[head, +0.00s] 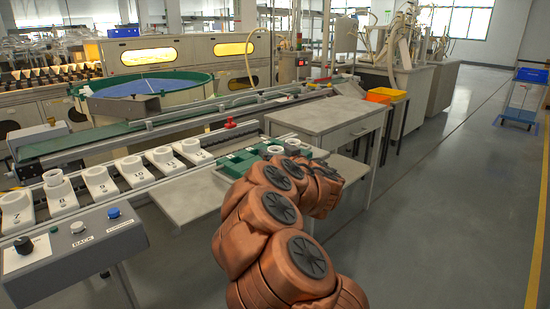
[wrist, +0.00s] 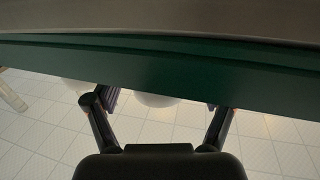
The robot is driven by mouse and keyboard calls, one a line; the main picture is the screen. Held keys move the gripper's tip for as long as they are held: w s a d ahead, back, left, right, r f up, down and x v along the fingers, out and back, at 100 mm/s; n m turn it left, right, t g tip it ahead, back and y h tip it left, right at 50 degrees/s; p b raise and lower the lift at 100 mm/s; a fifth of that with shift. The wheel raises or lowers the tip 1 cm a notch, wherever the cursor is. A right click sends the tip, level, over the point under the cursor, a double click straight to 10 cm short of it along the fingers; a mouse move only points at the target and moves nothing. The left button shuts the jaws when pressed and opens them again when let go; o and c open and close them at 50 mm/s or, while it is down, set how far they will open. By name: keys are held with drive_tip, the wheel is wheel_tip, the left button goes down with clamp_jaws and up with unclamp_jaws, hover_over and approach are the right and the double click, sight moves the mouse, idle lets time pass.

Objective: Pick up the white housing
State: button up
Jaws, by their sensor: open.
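White ring-shaped housings show in the head view: one (head: 276,151) at the green tray (head: 240,160) and one (head: 292,144) just behind my arm. I cannot tell which one the task means. In the wrist view my gripper (wrist: 163,102) is open, its two fingers spread apart. A pale rounded shape (wrist: 155,100) shows between the fingers, partly hidden by a dark green band (wrist: 160,65). Another pale shape (wrist: 73,85) lies by the left finger. Nothing is held. In the head view my arm hides the gripper.
Numbered white holders (head: 101,183), several carrying white rings, line the conveyor at left. A control box (head: 75,240) stands in front of them. A grey table (head: 325,117) stands behind the tray. Open floor (head: 440,200) lies at right.

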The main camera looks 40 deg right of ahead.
drive_tip(key=c, duration=1.1)
